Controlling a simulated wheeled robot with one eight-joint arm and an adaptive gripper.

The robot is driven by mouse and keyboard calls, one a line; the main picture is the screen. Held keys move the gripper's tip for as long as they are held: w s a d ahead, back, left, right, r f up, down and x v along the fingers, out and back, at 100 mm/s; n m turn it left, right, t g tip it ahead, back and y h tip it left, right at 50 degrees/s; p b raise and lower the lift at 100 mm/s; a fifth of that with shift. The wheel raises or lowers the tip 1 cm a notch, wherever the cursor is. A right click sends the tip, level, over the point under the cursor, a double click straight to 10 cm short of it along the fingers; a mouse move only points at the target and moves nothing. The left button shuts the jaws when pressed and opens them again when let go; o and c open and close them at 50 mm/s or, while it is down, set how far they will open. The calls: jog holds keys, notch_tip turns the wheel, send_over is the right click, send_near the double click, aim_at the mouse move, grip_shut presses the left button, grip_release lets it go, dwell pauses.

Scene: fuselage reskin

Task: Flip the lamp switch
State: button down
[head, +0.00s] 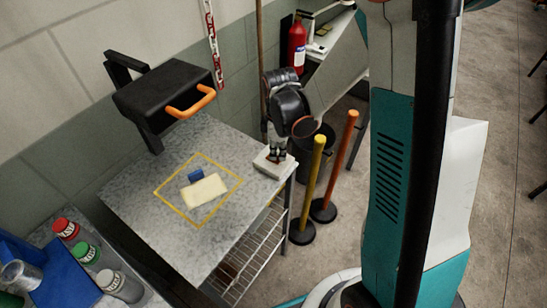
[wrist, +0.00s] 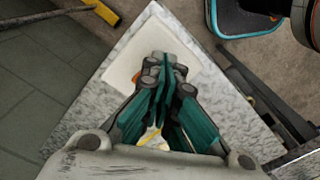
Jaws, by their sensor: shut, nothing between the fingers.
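A black box with an orange handle (head: 180,97), which looks like the lamp, is mounted at the wall over the table. A pale square plate (head: 265,162) lies at the table's near right corner; it also shows in the wrist view (wrist: 128,66). It may be the switch's base, but I cannot make out a switch on it. My gripper (head: 275,155) points down over this plate, shut and empty. In the wrist view its teal fingers (wrist: 166,62) are together and cover part of the plate. Whether the tips touch it cannot be told.
The speckled grey table (head: 135,195) carries a yellow outline with a cream block (head: 204,190) and a blue piece (head: 196,174) inside. Bottles (head: 85,252) stand at lower left. Yellow (head: 311,185) and orange (head: 337,160) posts and a dark bin (head: 318,145) stand right of the table.

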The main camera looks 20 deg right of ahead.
aim_at(278, 159)
jog(key=shift+f+b, duration=0.35)
dwell(0.3)
jog(key=shift+r+p, duration=2.25)
jog(key=shift+r, duration=1.25)
jog(key=shift+s+r, duration=0.1)
jog(key=shift+r, duration=0.1)
jog(key=s+r+m+t+b, duration=0.7)
jog(key=s+r+m+b, duration=0.2)
jog(key=s+m, duration=0.4)
jog(key=shift+s+r, duration=0.25)
jog(key=shift+s, duration=0.65)
